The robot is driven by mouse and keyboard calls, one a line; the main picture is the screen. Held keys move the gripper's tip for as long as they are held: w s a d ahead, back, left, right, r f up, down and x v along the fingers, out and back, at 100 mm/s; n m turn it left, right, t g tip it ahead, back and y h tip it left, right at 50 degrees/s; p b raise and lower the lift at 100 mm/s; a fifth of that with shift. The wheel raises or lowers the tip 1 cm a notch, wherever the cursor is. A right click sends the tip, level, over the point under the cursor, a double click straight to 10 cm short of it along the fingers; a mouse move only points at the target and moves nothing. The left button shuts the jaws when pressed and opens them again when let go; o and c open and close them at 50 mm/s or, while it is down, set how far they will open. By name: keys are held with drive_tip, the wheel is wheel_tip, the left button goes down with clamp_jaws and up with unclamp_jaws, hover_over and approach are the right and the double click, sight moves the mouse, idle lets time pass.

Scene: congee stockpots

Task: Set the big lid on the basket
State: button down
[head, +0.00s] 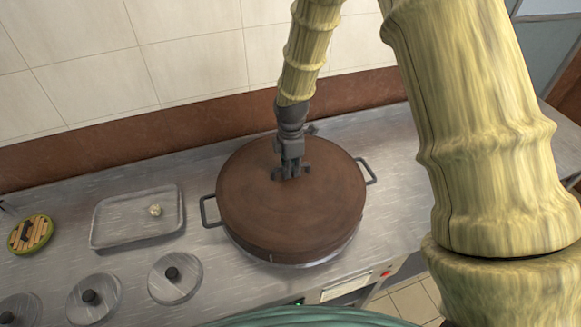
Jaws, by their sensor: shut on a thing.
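The big lid (255,205) is a wide brown round disc, seen from above in the head view near the middle of the counter. My gripper (291,172) is at its top, slightly above its middle in the picture, and is shut on the lid's handle, which the fingers mostly hide. The lid covers a wide round vessel with a grey loop handle at the left (208,211) and another at the right (370,171). A pale metal rim shows below the lid's front edge. The basket cannot be told apart under the lid, nor whether the lid touches what is below.
A shallow metal tray (107,237) with a small pale lump (155,210) lies to the left. A green-rimmed round piece with wooden slats (31,234) is at the far left. Several metal lids with black knobs (174,291) line the front left. The counter (405,215) is clear at right.

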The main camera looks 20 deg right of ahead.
drive_tip(key=shift+f, duration=0.15)
drive_tip(key=c, duration=1.8)
unclamp_jaws()
drive_tip(key=shift+o, duration=0.2)
drive_tip(key=shift+r+p, duration=4.1)
drive_tip(key=shift+r, duration=1.4)
